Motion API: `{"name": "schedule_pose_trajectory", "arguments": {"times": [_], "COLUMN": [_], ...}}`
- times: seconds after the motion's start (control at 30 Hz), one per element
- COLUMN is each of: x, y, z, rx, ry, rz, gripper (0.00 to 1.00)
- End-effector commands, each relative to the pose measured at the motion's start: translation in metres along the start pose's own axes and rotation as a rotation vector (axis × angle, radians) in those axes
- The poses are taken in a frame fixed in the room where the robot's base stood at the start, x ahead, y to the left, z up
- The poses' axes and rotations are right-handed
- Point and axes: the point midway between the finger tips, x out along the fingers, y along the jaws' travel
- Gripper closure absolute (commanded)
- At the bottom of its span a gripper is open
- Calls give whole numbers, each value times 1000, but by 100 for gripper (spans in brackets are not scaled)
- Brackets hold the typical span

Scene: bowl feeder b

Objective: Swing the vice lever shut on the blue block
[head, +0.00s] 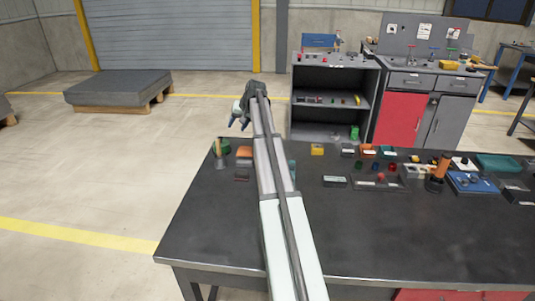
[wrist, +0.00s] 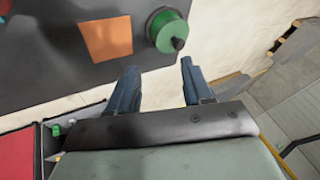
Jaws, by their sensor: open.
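My gripper (head: 240,122) is at the far left part of the workbench in the head view, raised above its far edge. In the wrist view its two blue fingers (wrist: 160,84) are spread apart with nothing between them. I cannot clearly make out a vice, its lever or the blue block in either view. A blue plate-like item (head: 472,182) lies at the right of the bench, too small to tell what it is. My arm hides part of the bench middle.
The dark workbench (head: 400,235) has a clear front. A green round part with a dark knob (wrist: 170,34) and an orange square (wrist: 107,39) lie near the gripper. Several small parts and trays line the far right. A shelf unit (head: 330,80) stands behind.

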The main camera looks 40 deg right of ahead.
Motion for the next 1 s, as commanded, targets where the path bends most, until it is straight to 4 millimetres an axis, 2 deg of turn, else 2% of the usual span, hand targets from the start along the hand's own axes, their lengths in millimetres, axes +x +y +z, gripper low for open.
{"name": "schedule_pose_trajectory", "arguments": {"times": [0.03,0.1,0.2,0.3,0.43,0.57,0.67,0.83,1.0], "x": [-25,-53,-82,-102,-116,-121,-117,-97,-69], "y": [28,58,86,102,112,116,118,121,126], "z": [10,23,47,70,90,98,99,99,100], "rx": [-57,-160,-301,-425,-534,-585,-594,-593,-592], "ry": [13,18,0,-30,-65,-82,-86,-87,-86], "rz": [25,61,104,134,155,163,164,164,164], "gripper": [50,50,50,50,50,50,50,50,50]}}
